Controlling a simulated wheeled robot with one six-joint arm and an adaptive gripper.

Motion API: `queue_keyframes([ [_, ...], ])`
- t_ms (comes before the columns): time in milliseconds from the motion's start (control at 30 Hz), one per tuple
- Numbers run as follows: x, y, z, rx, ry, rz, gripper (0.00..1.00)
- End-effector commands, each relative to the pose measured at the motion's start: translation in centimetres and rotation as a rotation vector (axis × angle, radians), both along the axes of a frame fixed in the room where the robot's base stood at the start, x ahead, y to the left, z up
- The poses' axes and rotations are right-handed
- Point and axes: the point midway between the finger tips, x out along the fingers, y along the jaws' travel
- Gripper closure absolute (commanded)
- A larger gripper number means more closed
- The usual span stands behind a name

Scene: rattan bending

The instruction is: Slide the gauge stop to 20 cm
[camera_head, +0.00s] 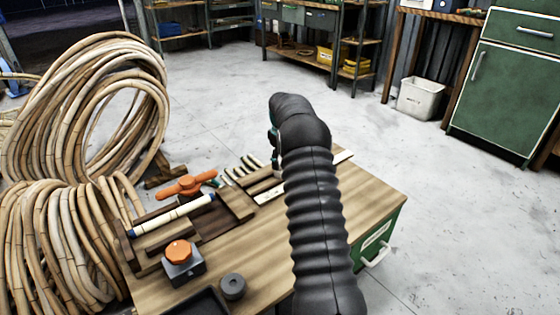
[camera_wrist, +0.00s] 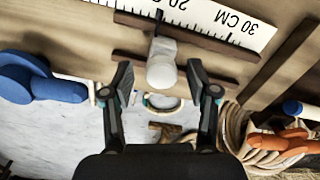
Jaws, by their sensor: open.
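The gauge stop (camera_wrist: 162,68), a grey block with a pale rounded knob, sits between dark wooden rails in the wrist view. The white ruler (camera_wrist: 205,17) lies just beyond it, with part of a "20" mark at the top edge and "30 CM" to the right. The exact reading at the stop cannot be told. My gripper (camera_wrist: 159,70) is open, with one finger on each side of the knob and visible gaps. In the head view my arm hides the gripper and stop; part of the ruler (camera_head: 343,157) shows beside it.
The wooden bench (camera_head: 245,262) holds an orange handle (camera_head: 187,186), an orange knob on a grey block (camera_head: 179,252) and a black cylinder (camera_head: 232,287). Rattan coils (camera_head: 140,80) stand to the left. A blue object (camera_wrist: 40,84) lies left of my gripper.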

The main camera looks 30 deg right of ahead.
Motion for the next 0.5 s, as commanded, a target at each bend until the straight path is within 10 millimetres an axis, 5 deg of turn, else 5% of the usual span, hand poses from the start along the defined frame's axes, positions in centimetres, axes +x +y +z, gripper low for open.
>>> queue_keyframes([
  [167, 0.1, 0.1, 1.7, -0.001, -0.003, 0.001, 0.41],
  [500, 0.2, 0.1, 8.3, -0.001, -0.004, 0.002, 0.41],
])
